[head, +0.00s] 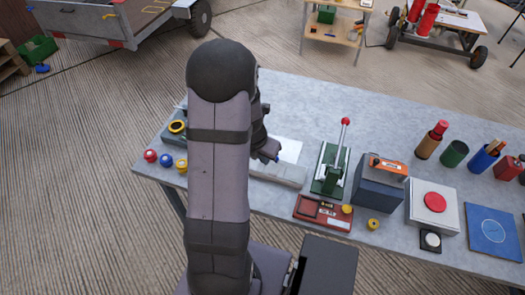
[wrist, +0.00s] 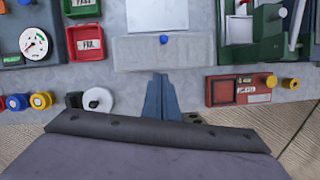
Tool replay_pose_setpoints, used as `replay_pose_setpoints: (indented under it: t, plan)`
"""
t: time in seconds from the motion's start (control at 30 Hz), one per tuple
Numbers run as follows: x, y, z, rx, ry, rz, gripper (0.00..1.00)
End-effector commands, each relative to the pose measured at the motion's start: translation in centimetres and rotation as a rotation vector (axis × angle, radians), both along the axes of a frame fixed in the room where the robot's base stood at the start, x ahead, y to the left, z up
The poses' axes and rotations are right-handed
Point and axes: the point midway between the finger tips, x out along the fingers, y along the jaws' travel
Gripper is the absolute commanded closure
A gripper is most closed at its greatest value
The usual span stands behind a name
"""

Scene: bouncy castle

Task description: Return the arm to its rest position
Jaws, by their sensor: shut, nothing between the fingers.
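My gripper (head: 268,156) is over the left part of the grey table (head: 290,95) in the head view, partly hidden behind my own arm. In the wrist view its blue-grey fingers (wrist: 160,82) are together with nothing between them. They point at a pale grey block (wrist: 165,54) that has a small blue knob (wrist: 164,39). The block also shows in the head view (head: 285,176). I cannot tell the exact height of the fingers above the table.
A green press with a red-knobbed lever (head: 330,165) and a red box (head: 322,212) stand right of my gripper. Red, yellow and blue knobs (head: 166,160) lie at the table's left edge. Boxes and cups fill the right side. The table's back strip is mostly clear.

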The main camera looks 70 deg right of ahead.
Motion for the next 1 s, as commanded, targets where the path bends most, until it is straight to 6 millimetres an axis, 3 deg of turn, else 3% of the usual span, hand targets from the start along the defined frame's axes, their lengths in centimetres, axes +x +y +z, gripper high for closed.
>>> replay_pose_setpoints:
  t: [0.2,0.67,0.87,1.0]
  plan:
    - [0.2,0.7,2.4,-0.001,0.0,0.0,1.0]
    - [0.2,0.9,2.9,0.0,-0.005,-0.016,1.0]
    - [0.1,1.0,2.8,-0.008,-0.057,-0.202,1.0]
    - [-0.4,1.6,2.7,-0.005,-0.112,-0.47,1.0]
